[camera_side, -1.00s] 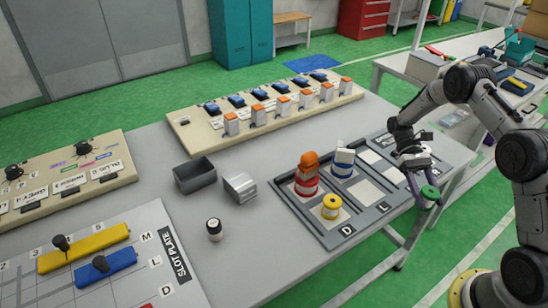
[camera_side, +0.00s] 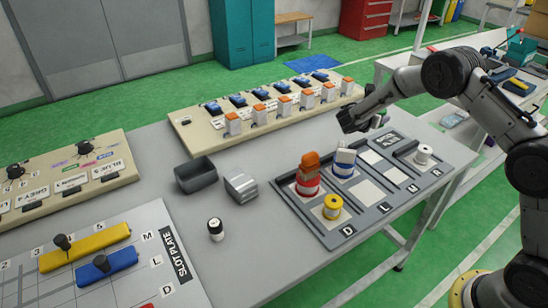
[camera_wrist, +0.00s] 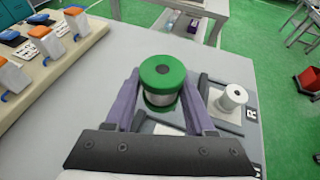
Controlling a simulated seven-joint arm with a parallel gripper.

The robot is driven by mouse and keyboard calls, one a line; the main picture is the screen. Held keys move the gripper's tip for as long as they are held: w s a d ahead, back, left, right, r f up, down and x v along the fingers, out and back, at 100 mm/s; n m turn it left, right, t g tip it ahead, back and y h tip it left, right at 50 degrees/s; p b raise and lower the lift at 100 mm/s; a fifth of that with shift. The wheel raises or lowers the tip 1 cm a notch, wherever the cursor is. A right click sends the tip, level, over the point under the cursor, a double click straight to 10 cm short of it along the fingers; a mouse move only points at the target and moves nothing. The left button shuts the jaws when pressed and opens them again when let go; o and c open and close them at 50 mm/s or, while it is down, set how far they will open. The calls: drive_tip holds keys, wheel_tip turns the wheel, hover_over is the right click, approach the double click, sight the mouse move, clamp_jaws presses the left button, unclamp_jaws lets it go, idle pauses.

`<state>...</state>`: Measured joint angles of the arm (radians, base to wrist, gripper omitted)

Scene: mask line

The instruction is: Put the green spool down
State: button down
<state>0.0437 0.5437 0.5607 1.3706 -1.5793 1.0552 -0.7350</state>
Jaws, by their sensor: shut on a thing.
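The green spool (camera_wrist: 161,78) is between the two purple fingers of my gripper in the wrist view. It has green flanges and a pale middle. My gripper (camera_side: 350,122) is shut on it, over the grey table behind the lettered rack. In the side view my arm hides the spool, and I cannot tell whether it touches the table.
The lettered rack (camera_side: 378,216) holds a white spool (camera_side: 423,154), a yellow spool (camera_side: 332,206), a red stack with an orange top (camera_side: 308,176) and a blue-and-white one (camera_side: 344,161). A switch panel (camera_side: 190,133) stands left of my gripper. Some rack cells are bare.

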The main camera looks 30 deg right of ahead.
drive_tip(key=w+a+r+n+t+y, duration=0.2)
drive_tip(key=w+a+n+t, duration=0.2)
drive_tip(key=w+a, duration=0.25)
drive_tip(key=n+t+y, duration=0.1)
drive_tip(key=n+t, duration=0.1)
hover_over(273, 158)
wheel_tip(273, 158, down, 9)
drive_tip(key=shift+r, duration=0.1)
drive_tip(key=shift+f, duration=2.1)
